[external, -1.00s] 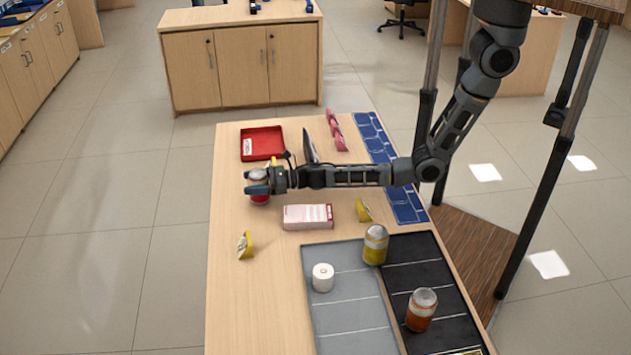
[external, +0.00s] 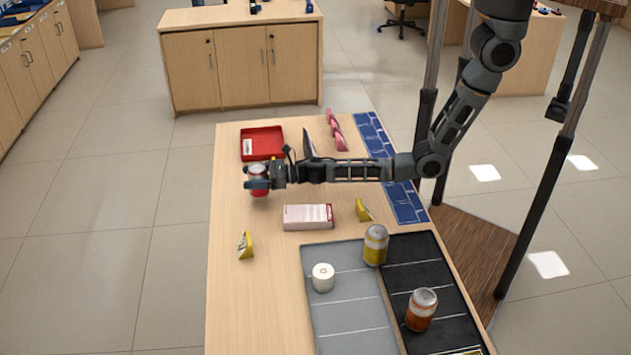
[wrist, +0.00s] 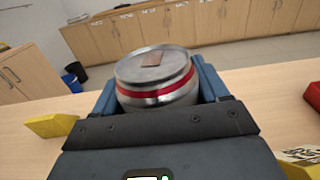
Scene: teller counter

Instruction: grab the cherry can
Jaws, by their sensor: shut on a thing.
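The cherry can (external: 258,183) is red with a silver top and is upright between the fingers of my gripper (external: 256,178), over the left side of the counter. In the wrist view the can (wrist: 157,75) shows its silver lid and a red band, with the blue fingers of my gripper (wrist: 158,88) closed on both its sides. The can's lower part is hidden by the gripper in the wrist view. The can appears slightly above the counter.
A red tray (external: 262,157) lies behind the can. A pink-and-white box (external: 308,226), yellow wedges (external: 245,246) (external: 363,209) and a white roll (external: 323,283) are nearer.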

